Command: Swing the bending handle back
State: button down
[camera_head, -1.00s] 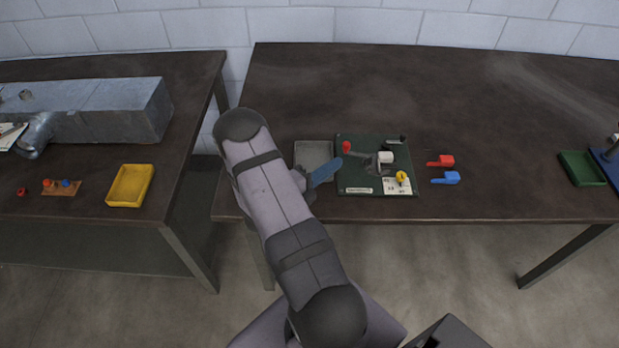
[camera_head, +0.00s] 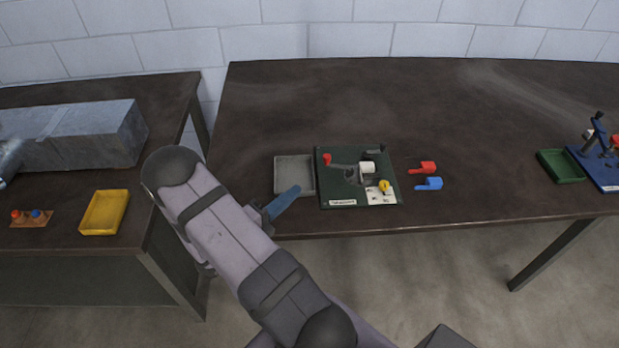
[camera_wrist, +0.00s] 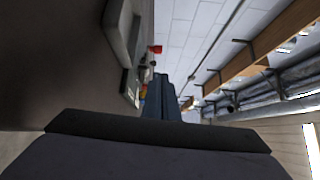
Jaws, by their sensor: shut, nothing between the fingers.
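The bending fixture is a dark green board (camera_head: 333,189) on the table. Its handle is a grey lever with a red knob (camera_head: 327,160), at the board's back left; the lever runs right toward a white block (camera_head: 367,167). A yellow knob (camera_head: 384,186) stands at the front right. My gripper (camera_head: 294,192) has blue fingers, shut and empty, in front of the grey tray and left of the board, apart from the red knob. In the wrist view the fingers (camera_wrist: 160,97) point toward the fixture, whose red part (camera_wrist: 154,50) shows small beyond them.
The grey tray (camera_head: 279,175) sits left of the board. Red (camera_head: 427,167) and blue (camera_head: 433,183) pieces lie to its right. A green tray (camera_head: 546,167) and blue fixture stand far right. A yellow tray (camera_head: 88,228) is on the left table. The table behind the board is clear.

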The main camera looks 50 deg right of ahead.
aim_at(326, 161)
jog(key=m, duration=0.1)
jog(key=s+m+t, duration=0.1)
jog(key=m, duration=0.1)
jog(key=shift+s+d+r+t, duration=0.15)
jog(key=shift+d+t, duration=0.15)
jog(key=m+t, duration=0.1)
jog(key=m, duration=0.1)
jog(key=s+m+b, duration=0.1)
jog(key=m, duration=0.1)
jog(key=shift+s+d+t, duration=0.1)
jog(key=shift+t, duration=0.3)
jog(key=m, duration=0.1)
jog(key=m+t, duration=0.1)
jog(key=shift+s+m, duration=0.3)
jog(key=shift+s, duration=0.1)
jog(key=m, duration=0.1)
jog(key=s+m+t+y, duration=0.1)
jog(key=m, duration=0.1)
jog(key=shift+a+m+t, duration=0.3)
jog(key=shift+a, duration=0.1)
jog(key=shift+d+f+b, duration=0.1)
jog(key=shift+f+b, duration=0.1)
jog(key=shift+b, duration=0.15)
